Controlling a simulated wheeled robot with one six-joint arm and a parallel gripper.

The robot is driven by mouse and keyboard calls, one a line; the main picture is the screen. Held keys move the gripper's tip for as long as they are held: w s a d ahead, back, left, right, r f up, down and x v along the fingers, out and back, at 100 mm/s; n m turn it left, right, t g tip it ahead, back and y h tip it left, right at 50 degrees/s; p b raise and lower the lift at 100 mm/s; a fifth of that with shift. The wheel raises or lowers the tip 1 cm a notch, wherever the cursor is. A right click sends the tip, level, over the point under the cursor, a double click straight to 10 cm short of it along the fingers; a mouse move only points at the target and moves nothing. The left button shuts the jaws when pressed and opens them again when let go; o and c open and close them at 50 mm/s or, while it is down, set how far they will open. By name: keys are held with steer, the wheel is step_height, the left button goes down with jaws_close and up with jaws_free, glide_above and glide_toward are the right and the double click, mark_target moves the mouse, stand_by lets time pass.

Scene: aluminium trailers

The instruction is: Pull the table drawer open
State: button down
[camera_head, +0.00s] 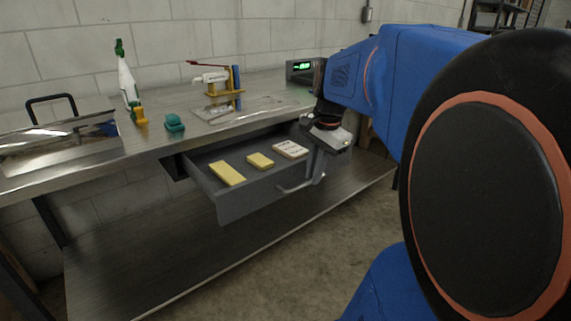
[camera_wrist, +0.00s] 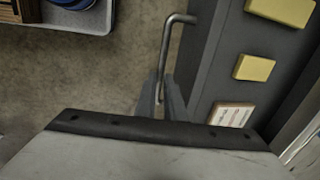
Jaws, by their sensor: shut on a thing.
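The table drawer (camera_head: 238,206) is grey and stands partly pulled out from under the steel table (camera_head: 85,169). Its metal bar handle (camera_head: 292,188) is on the front face, and the handle (camera_wrist: 168,40) also shows in the wrist view. My gripper (camera_head: 318,178) is at the right end of the handle. In the wrist view my gripper (camera_wrist: 160,100) has its two fingers closed around the end of the bar. Inside the drawer lie a long yellow block (camera_head: 227,173), a smaller yellow block (camera_head: 260,160) and a white labelled box (camera_head: 290,149).
On the tabletop stand a spray bottle (camera_head: 128,80), a teal object (camera_head: 174,123), a yellow stand with a red lever (camera_head: 236,79) and a device with a green display (camera_head: 300,68). A lower shelf (camera_head: 130,270) runs beneath. The floor before the drawer looks clear.

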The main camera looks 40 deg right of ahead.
steer(key=shift+s, duration=0.2)
steer(key=c, duration=1.8)
jaws_free()
steer(key=shift+c, duration=0.2)
steer(key=shift+r, duration=0.1)
steer(key=s+r, duration=0.3)
steer(key=r, duration=1.4)
steer(key=shift+s, duration=0.15)
steer(key=shift+f, duration=0.1)
steer(key=s+a+f+n+t, duration=0.1)
steer(key=s+a+f+n, duration=0.1)
steer(key=a+f+n, duration=0.6)
steer(key=s+a+f+n+t, duration=0.1)
steer(key=s+a+f+n, duration=0.2)
steer(key=a+f+n, duration=0.6)
step_height(320, 180, down, 8)
steer(key=shift+a+f+t, duration=0.25)
steer(key=shift+a+t, duration=0.05)
steer(key=shift+a, duration=0.5)
